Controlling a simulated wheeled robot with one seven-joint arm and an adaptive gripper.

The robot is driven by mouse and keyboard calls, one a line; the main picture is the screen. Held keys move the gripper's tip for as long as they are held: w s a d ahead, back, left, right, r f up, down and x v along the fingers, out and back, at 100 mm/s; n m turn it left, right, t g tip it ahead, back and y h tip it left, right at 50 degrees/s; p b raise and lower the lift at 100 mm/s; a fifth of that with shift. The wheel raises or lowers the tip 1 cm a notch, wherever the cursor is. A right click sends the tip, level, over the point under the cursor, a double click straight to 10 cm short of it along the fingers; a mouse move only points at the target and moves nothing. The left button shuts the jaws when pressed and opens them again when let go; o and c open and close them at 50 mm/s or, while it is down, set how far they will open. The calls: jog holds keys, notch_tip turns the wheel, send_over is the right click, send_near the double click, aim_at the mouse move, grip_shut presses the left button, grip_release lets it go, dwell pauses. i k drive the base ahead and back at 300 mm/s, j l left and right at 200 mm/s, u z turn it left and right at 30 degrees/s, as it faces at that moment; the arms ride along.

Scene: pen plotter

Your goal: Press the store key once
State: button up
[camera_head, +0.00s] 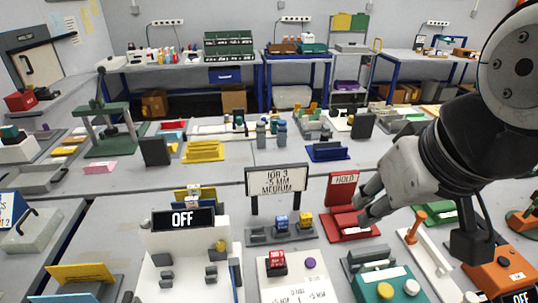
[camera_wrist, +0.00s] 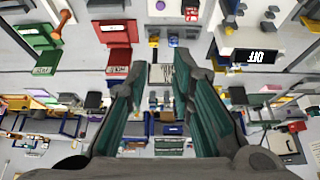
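No key here carries a legible store label. A white panel (camera_head: 293,289) at the front centre bears a red block (camera_head: 277,262) and a purple round button (camera_head: 310,263). A green box (camera_head: 366,286) to its right has a yellow button (camera_head: 386,290) and a white button (camera_head: 411,287). A white machine (camera_head: 205,265) on the left has a display (camera_head: 183,219) reading OFF, also upside down in the wrist view (camera_wrist: 254,56). My gripper (camera_head: 365,205) appears over the red HOLD tray. In the wrist view its fingers (camera_wrist: 161,69) are apart and nothing shows held.
A sign (camera_head: 276,181) reads JOB 3, -5 MM, MEDIUM. Before it, a grey rack (camera_head: 262,238) holds blue and yellow pieces. The red HOLD tray (camera_head: 341,190) stands right of the sign. An orange-handled device (camera_head: 425,240) and orange box (camera_head: 500,276) are at right.

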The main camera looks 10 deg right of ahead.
aim_at(310, 262)
jog(key=u, duration=0.3)
jog(key=k+l+u, duration=0.1)
jog(key=l+u, duration=0.25)
jog(key=k+l+u, duration=0.15)
jog(key=l+u, duration=0.25)
jog(key=k+l, duration=0.2)
jog(key=l, duration=0.2)
jog(key=k+l+u, duration=0.1)
jog(key=l, duration=0.35)
jog(key=k+l, duration=0.25)
jog(key=l, duration=0.15)
jog(key=u, duration=0.05)
